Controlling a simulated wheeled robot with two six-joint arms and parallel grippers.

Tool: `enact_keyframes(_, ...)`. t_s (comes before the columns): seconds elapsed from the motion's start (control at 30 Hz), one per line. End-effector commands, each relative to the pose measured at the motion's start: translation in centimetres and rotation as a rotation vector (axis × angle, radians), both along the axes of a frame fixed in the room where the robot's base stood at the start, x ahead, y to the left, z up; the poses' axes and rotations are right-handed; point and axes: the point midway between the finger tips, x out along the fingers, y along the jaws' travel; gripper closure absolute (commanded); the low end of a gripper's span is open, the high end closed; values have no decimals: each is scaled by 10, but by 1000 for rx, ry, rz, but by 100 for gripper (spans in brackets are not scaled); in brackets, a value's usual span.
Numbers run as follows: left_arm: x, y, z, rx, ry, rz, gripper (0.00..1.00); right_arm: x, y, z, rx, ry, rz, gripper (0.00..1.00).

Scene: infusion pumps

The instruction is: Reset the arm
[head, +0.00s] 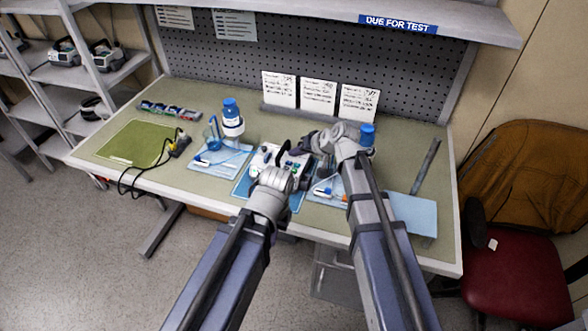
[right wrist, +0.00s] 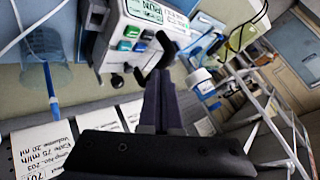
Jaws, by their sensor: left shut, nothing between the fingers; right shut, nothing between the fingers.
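A white infusion pump (head: 260,161) with coloured buttons sits on a blue tray (head: 240,187) in the middle of the bench, partly hidden by my arms. It also shows at the top of the right wrist view (right wrist: 133,40), with green and blue buttons. My left gripper (head: 289,158) is shut and empty, low over or in front of the pump; I cannot tell if it touches. My right gripper (head: 312,143) is just behind and to the right of it, pointing left. In the right wrist view my right gripper (right wrist: 160,65) is shut and empty, close to the pump.
A blue-capped bottle (head: 231,120) stands left of the pump by a light-blue tray (head: 210,168). Another blue cap (head: 367,134) shows behind my right arm. A green mat (head: 132,145) with a black cable lies left. Cards (head: 318,96) stand behind. A chair (head: 515,280) is right.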

Motion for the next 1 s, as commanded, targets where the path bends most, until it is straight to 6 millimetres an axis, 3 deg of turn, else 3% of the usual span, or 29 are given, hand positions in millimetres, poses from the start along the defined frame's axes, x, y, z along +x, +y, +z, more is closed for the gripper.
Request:
enact_keyframes(0.43, 0, 0, 0, 0, 0, -1, 100, 0, 0, 0, 0, 0, 0, 100)
enact_keyframes(0.53, 0, 0, 0, 0, 0, -1, 100, -13, 3, -5, -26, 19, 20, 100)
enact_keyframes(0.63, 0, 0, 0, 0, 0, -1, 100, -53, 9, -21, -116, 86, 82, 100)
enact_keyframes(0.73, 0, 0, 0, 0, 0, -1, 100, -111, 8, -42, -266, 189, 160, 100)
enact_keyframes(0.9, 0, 0, 0, 0, 0, -1, 100, -199, -17, -64, -532, 358, 242, 100)
enact_keyframes(1.0, 0, 0, 0, 0, 0, -1, 100, -233, -35, -67, -654, 428, 256, 100)
